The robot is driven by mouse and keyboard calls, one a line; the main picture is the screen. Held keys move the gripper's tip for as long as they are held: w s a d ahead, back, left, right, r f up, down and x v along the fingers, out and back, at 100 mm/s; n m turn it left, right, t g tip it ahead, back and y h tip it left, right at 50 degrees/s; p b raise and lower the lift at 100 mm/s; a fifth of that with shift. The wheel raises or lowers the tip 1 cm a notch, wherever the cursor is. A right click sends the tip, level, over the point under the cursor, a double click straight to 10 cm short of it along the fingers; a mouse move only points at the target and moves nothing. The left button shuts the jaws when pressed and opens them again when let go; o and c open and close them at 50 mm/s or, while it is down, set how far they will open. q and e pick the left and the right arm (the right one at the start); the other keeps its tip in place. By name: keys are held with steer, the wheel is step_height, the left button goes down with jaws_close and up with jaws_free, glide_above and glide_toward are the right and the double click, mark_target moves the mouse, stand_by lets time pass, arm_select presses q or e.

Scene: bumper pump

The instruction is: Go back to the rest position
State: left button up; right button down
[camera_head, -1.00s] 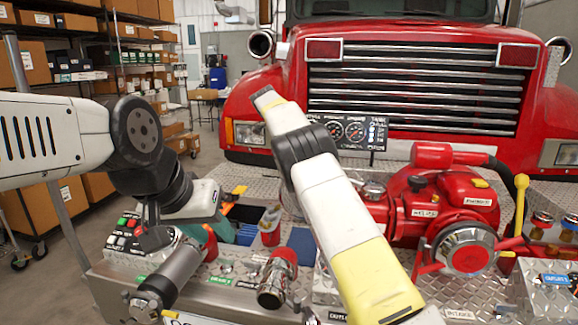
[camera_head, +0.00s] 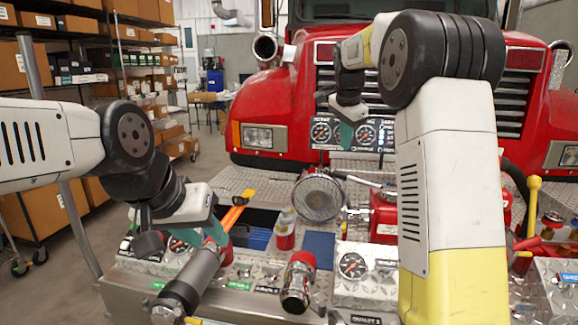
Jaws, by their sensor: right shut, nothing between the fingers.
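My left gripper (camera_head: 217,234) is low at the left, over the diamond-plate bumper panel (camera_head: 255,289). Its teal part is beside the grey cylindrical nozzle (camera_head: 192,281); I cannot tell whether it touches or holds it. My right arm rises at the right and bends back at a black elbow. My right gripper (camera_head: 347,136) hangs in front of the gauge panel (camera_head: 322,133), shut and empty. The red pump (camera_head: 384,214) is mostly hidden behind my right arm.
The red fire truck (camera_head: 270,105) fills the back. A yellow-knobbed lever (camera_head: 533,203) is right of my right arm. Shelves with boxes (camera_head: 85,225) stand at the left.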

steer(key=s+f+n+y, duration=0.1)
steer(key=s+n, duration=0.3)
steer(key=s, duration=0.8)
steer(key=s+a+f+n+t+y, duration=0.1)
steer(key=s+f+n, duration=0.2)
steer(key=s, duration=0.9)
steer(key=s+a+f+n+t+y, duration=0.1)
steer(key=s+f+n, duration=0.2)
steer(key=s, duration=0.9)
steer(key=n, duration=0.3)
steer(key=shift+a+f, duration=0.1)
